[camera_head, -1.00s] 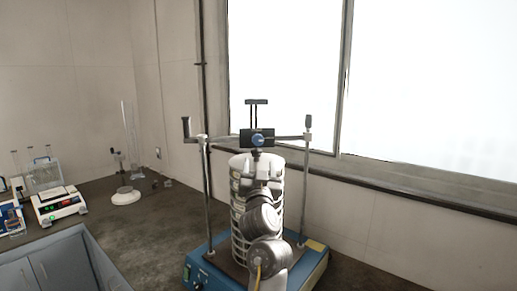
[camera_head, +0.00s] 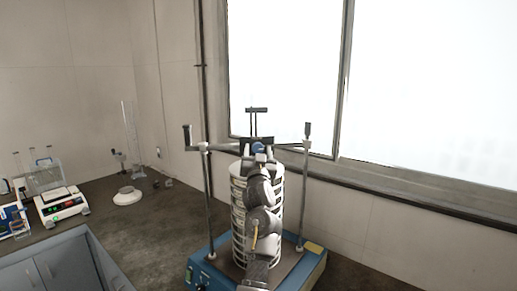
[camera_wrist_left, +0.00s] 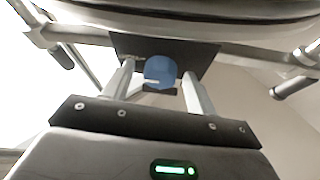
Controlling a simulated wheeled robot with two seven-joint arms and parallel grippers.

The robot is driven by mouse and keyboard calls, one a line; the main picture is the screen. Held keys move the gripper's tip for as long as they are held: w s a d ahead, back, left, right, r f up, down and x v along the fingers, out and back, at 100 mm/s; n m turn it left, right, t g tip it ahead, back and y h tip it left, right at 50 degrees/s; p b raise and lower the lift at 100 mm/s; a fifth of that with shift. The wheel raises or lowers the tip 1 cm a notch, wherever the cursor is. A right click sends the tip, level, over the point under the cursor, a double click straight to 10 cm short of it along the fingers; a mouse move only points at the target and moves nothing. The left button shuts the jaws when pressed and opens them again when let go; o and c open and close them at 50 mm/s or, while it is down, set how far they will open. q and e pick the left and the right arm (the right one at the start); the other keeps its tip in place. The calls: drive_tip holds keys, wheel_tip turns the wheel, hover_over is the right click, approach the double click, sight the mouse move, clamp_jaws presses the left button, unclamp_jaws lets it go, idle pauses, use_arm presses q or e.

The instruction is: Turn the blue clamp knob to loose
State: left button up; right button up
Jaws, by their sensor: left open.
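The blue clamp knob (camera_head: 258,147) sits at the middle of the dark clamp block (camera_head: 240,144) on the crossbar above the sieve stack (camera_head: 238,205). My left gripper (camera_head: 259,153) is raised in front of the stack, its fingers pointing up at the knob. In the left wrist view the knob (camera_wrist_left: 160,71) shows between the two pale, parted fingers of the gripper (camera_wrist_left: 159,80), with gaps on both sides. The gripper is open and holds nothing. I cannot tell how far the fingertips reach past the knob's face. My right gripper is out of view.
Upright rods (camera_head: 208,200) flank the stack on the blue shaker base (camera_head: 200,272). A clamp handle (camera_head: 187,137) sticks up at the crossbar's left end. A balance (camera_head: 62,204) and glassware stand at the far left. The bench between is mostly clear.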

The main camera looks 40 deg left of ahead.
use_arm(q)
drive_tip(key=c, duration=1)
